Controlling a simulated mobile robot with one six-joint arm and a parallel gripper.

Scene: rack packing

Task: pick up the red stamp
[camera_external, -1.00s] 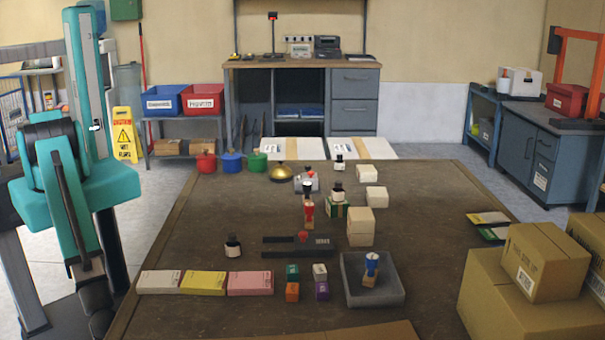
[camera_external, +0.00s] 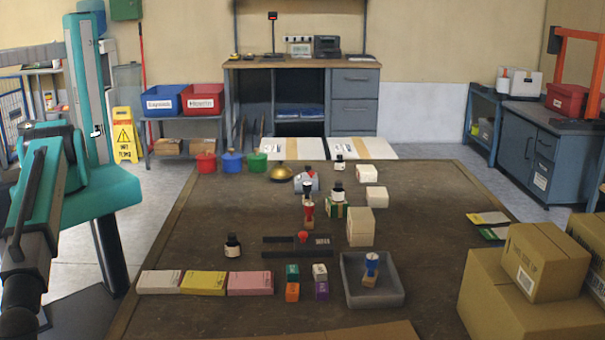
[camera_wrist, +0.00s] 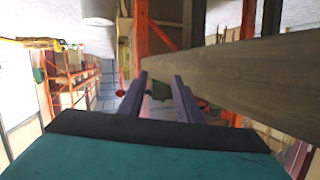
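A red stamp (camera_external: 308,211) with a wooden block stands near the middle of the brown table in the external view. A dark-topped piece shows right above or behind it; I cannot tell which. A smaller red knob (camera_external: 302,237) sits at the black rack strips (camera_external: 281,240) just in front. A blue stamp (camera_external: 371,268) with a wooden block is in the grey tray (camera_external: 398,292). My gripper (camera_wrist: 160,77) shows in the wrist view with its two fingers apart and nothing between them. It is out of the external view. The red stamp is not recognisable in the wrist view.
Pads (camera_external: 204,282) and small coloured blocks (camera_external: 292,291) line the front. Cardboard boxes (camera_external: 520,305) stand at right.

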